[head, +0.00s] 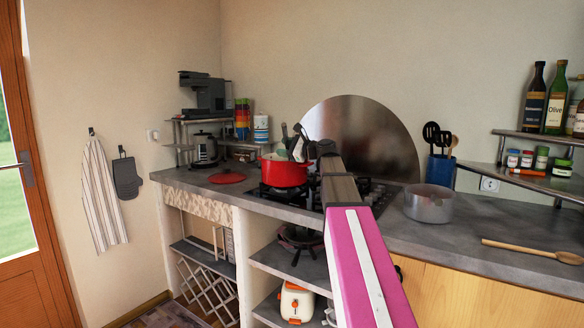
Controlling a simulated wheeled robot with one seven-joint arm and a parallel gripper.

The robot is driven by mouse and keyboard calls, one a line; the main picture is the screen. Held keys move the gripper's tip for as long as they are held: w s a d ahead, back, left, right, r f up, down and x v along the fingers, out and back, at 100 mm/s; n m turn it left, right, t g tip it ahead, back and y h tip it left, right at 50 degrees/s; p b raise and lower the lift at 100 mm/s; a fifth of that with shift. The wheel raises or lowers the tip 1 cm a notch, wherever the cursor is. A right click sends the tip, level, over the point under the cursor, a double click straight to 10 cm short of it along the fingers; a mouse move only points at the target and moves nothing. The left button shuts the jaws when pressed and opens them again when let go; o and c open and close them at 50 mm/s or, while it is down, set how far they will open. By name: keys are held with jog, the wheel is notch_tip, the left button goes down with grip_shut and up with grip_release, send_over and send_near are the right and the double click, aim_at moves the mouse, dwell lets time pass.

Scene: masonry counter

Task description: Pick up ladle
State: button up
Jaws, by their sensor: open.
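My gripper (299,147) is at the far end of my arm, over the right side of the red pot (285,174) on the stove. It is small and seen from behind, and its jaws are open. Dark, thin shapes stand up around it above the pot rim; I cannot tell which are fingers and which may be a ladle handle. No ladle can be made out for certain. A blue utensil holder (439,171) on the counter holds black-headed utensils (431,131) and a wooden one; whether one is a ladle is unclear.
A grey pot (428,204) and a wooden spoon (532,251) are on the right counter. A red lid (227,177) lies left of the pot. A round metal shield (368,135) stands behind the stove. A shelf with bottles (556,100) is at right.

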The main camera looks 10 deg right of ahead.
jog(key=shift+w+a, duration=0.25)
jog(key=shift+a, duration=0.05)
grip_shut()
jog(key=shift+r, duration=0.1)
